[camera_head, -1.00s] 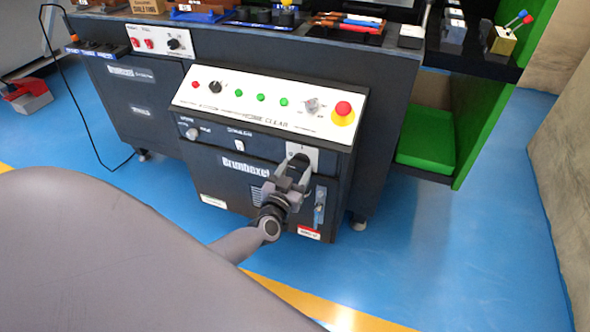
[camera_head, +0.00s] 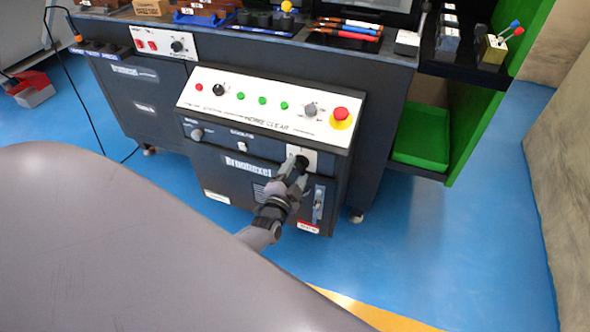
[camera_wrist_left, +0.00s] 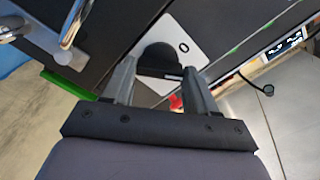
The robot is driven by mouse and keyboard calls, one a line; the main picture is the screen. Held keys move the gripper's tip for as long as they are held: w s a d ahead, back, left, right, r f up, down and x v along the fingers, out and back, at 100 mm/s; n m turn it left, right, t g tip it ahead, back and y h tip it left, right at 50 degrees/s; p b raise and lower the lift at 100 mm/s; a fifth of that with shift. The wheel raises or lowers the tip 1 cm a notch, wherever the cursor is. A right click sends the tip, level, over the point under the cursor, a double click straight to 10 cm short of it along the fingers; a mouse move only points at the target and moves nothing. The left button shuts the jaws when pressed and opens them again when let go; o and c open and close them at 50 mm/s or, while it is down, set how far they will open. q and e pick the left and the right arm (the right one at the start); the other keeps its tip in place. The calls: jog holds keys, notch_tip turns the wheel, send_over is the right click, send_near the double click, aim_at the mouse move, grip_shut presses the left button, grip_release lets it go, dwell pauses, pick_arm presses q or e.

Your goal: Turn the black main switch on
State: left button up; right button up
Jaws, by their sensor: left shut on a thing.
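The black main switch (camera_head: 301,162) sits on a pale plate (camera_head: 309,154) on the front of the dark machine cabinet, below the sloped control panel. In the left wrist view the black switch knob (camera_wrist_left: 159,58) lies between the two fingers, with its pale plate (camera_wrist_left: 187,38) behind it. My left gripper (camera_head: 294,172) is at the switch, shut on it, and covers part of it in the head view. In the left wrist view the fingers (camera_wrist_left: 153,85) stand on either side of the knob. My right gripper is not in view.
The control panel (camera_head: 220,108) above carries green buttons, knobs and a red emergency stop (camera_head: 341,114) on yellow. A latch handle (camera_head: 318,203) is right of my gripper. A green tray (camera_head: 420,148) sits at the right. Blue floor is clear in front.

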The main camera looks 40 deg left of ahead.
pick_arm(q)
jog(key=m, duration=0.3)
jog(key=shift+m, duration=1.8)
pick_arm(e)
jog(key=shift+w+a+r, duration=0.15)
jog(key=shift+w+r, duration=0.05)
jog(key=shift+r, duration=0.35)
pick_arm(q)
jog(key=o, duration=1.1)
jog(key=shift+c, duration=0.2)
jog(key=shift+s, duration=0.1)
jog(key=p+v, duration=0.3)
jog(key=v, duration=0.4)
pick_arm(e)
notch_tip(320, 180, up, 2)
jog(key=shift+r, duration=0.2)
